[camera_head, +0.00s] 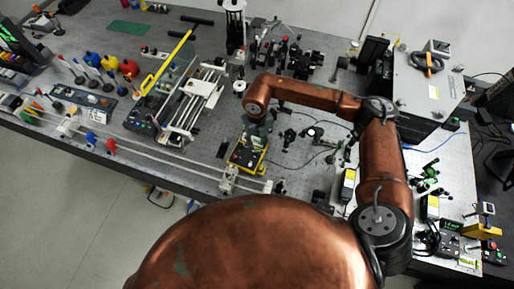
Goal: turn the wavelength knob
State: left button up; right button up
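My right arm reaches in from the right, and its gripper (257,133) points down over a small dark instrument with a yellow base (238,160) near the front edge of the bench. The gripper is small and dark, and covers the instrument's far part. I cannot tell whether its fingers touch the instrument, or whether they are open or shut. No wavelength knob can be made out; it may be hidden or too small. My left gripper is not in view.
The bench (185,155) is crowded. A rail frame (195,100) and a yellow bar (167,63) stand left of my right gripper, with small optics mounts (300,60) behind. A large grey box (425,85) stands at the right. A long rail runs along the front edge.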

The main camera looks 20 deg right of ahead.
jog(key=shift+r, duration=2.1)
jog(key=shift+s+d, duration=0.1)
